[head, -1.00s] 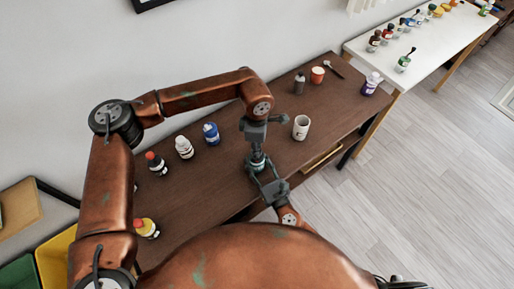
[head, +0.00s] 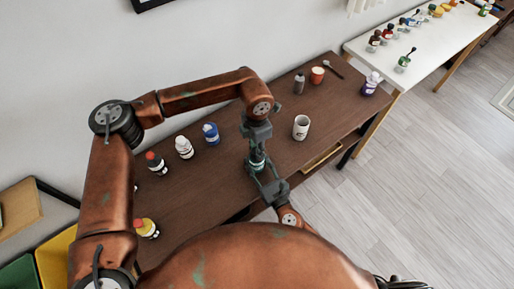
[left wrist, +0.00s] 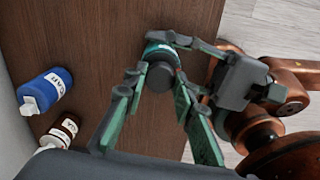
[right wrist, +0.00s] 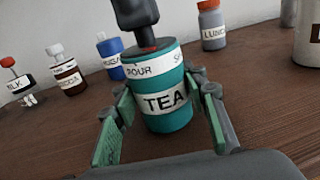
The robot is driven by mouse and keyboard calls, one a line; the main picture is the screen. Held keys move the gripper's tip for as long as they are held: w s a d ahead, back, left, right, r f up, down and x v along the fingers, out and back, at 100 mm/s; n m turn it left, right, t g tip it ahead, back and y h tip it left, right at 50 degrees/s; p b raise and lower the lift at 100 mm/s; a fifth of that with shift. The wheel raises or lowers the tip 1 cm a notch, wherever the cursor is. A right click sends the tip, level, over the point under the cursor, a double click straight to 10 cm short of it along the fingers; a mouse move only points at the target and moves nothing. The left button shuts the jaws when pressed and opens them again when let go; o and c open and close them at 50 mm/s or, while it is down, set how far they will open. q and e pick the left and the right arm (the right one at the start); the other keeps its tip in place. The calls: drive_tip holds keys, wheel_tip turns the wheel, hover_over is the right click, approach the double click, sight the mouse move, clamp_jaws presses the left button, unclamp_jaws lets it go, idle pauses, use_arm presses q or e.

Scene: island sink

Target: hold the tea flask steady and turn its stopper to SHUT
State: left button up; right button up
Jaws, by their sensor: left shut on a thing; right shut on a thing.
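The tea flask (right wrist: 165,108) is teal with white labels reading TEA, POUR and a cut-off word starting with S. It stands upright on the brown table and shows small in the head view (head: 257,161). Its dark stopper (right wrist: 137,14) rises from the top; a red mark at its base sits nearer POUR than the S word. My right gripper (right wrist: 160,120) is shut on the flask body, one finger each side. My left gripper (head: 257,143) comes from above, shut on the stopper; in the left wrist view its fingers (left wrist: 157,85) flank the stopper.
Table close around the flask is clear.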

use_arm(q)
drive_tip(key=shift+w, duration=0.15)
use_arm(e)
drive_tip(key=shift+s+a, duration=0.1)
drive_tip(key=shift+a, duration=0.05)
use_arm(q)
drive_tip(key=o, duration=1.2)
drive_tip(key=shift+c, duration=0.2)
wheel_tip(320, 180, up, 12)
use_arm(e)
drive_tip(key=o, duration=1.3)
